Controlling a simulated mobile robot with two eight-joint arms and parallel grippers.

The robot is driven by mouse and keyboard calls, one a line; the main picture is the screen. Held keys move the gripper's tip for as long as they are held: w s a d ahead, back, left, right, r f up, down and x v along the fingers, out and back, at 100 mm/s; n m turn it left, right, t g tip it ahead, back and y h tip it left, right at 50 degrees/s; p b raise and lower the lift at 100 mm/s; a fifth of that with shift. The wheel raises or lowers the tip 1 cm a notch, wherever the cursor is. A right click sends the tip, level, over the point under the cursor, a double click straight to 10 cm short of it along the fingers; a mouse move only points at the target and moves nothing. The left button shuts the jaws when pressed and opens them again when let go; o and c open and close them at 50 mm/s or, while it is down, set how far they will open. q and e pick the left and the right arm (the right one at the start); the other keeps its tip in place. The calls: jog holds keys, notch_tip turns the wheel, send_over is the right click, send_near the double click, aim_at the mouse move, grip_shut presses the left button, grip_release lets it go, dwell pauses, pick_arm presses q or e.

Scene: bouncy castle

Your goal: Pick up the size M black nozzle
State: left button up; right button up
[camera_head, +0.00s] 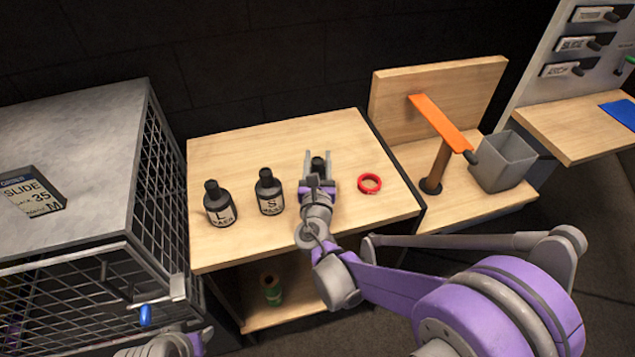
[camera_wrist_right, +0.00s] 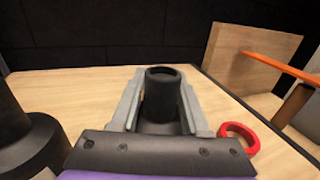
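A black nozzle (camera_head: 318,165) stands upright on the wooden table, between the two fingers of my right gripper (camera_head: 318,167). My gripper hides its lower part and any size label. In the right wrist view the nozzle (camera_wrist_right: 163,95) rises between the open fingers (camera_wrist_right: 163,105), with narrow gaps at its sides; contact lower down cannot be told. A black nozzle marked S (camera_head: 269,192) stands just left of it, and one marked L (camera_head: 219,204) farther left. My left gripper (camera_head: 158,300) is partly in view by the cage at bottom left; its fingers are unclear.
A red ring (camera_head: 369,183) lies right of my right gripper on the wooden table (camera_head: 240,150). A green item (camera_head: 271,290) is on the shelf below. A wire cage (camera_head: 70,110) stands left; a stand with an orange bar (camera_head: 440,122) and a grey bin (camera_head: 503,160) are right.

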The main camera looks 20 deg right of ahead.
grip_shut()
dwell(1.1)
